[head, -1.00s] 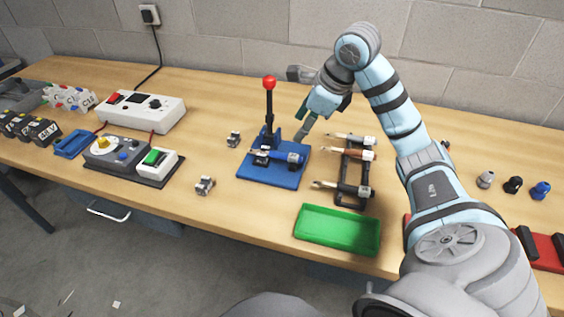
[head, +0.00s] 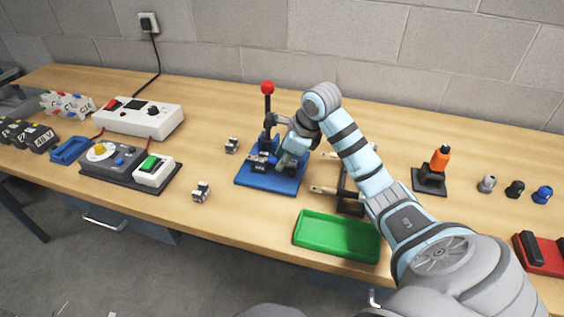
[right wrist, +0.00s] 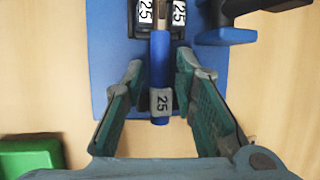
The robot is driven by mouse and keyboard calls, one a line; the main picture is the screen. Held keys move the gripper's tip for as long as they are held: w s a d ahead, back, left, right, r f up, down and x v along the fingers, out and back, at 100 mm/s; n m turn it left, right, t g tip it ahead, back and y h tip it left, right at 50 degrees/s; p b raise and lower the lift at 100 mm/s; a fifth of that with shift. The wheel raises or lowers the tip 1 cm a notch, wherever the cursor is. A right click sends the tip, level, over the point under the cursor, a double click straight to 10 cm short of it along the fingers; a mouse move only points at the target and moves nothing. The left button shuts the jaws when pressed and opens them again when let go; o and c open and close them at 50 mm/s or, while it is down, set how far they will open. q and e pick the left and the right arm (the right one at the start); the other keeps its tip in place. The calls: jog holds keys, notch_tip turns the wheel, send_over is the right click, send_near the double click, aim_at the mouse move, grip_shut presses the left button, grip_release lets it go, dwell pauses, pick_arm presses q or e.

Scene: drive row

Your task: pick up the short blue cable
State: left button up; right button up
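The short blue cable (right wrist: 161,62) lies in black holders marked 25 on the blue base (head: 262,182) of a press with a red-knobbed lever (head: 267,90). A grey tag reading 25 is on the cable's near end. My right gripper (head: 287,157) is over the base and mostly hides the cable in the head view. In the right wrist view its green fingers (right wrist: 160,84) are open, one on each side of the cable, with small gaps visible. My left gripper is not in view.
A green tray (head: 337,237) stands at the front edge. A dark rack (head: 350,205) with other cables is right of the press, partly behind my arm. Small grey clamps (head: 201,191) stand left of the press. An orange-topped tool (head: 440,160) stands farther right.

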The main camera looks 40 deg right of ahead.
grip_shut()
